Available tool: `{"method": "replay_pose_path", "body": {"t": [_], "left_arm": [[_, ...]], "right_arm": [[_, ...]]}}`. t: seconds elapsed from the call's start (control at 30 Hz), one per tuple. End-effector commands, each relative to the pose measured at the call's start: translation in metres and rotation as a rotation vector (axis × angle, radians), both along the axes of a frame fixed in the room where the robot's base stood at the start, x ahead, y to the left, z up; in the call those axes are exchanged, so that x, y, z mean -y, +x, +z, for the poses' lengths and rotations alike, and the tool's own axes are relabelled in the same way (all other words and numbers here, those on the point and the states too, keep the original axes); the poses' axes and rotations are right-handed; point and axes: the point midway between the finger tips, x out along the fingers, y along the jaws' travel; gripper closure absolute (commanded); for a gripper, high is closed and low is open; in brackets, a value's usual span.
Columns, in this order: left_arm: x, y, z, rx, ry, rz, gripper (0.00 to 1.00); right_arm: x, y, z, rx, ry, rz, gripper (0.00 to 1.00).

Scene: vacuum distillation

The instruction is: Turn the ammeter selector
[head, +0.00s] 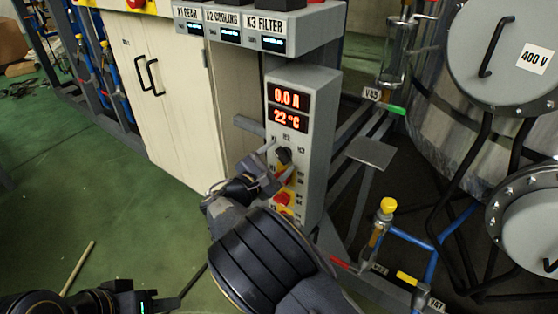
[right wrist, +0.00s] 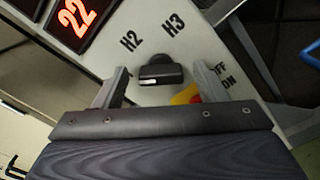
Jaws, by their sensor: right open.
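The ammeter selector (right wrist: 160,72) is a dark knob with a white mark, on a grey panel between the H2 and H3 labels. It also shows in the head view (head: 284,155), below the red displays reading 0.0 A and 22 °C. My right gripper (right wrist: 159,82) is open, with one finger on each side of the knob and visible gaps between. In the head view my right gripper (head: 277,165) is at the panel front and partly covers it. My left gripper (head: 170,302) is low at the bottom left, away from the panel; its jaw opening is unclear.
Below the selector is a red button on yellow (head: 283,199). A shelf box with K1, K2 and K3 displays (head: 250,28) stands above. A beige cabinet (head: 165,95) is left. Pipes and a yellow-capped valve (head: 388,205) are right. Green floor is open at left.

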Motion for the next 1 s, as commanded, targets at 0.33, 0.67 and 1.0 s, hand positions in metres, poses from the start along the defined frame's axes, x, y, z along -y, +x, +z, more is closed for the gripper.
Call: {"method": "replay_pose_path", "body": {"t": [0.33,0.67,1.0], "left_arm": [[0.0,0.0,-0.0013,0.0,0.0,0.0,0.64],[0.0,0.0,-0.0013,0.0,0.0,0.0,0.64],[0.0,0.0,-0.0081,0.0,0.0,0.0,0.64]], "right_arm": [[0.0052,0.0066,0.0,-0.001,0.001,0.0,0.35],[0.0051,0.0064,-0.0002,-0.001,0.001,0.0,0.74],[0.0053,0.0062,-0.0023,0.021,0.032,0.0,0.79]]}}
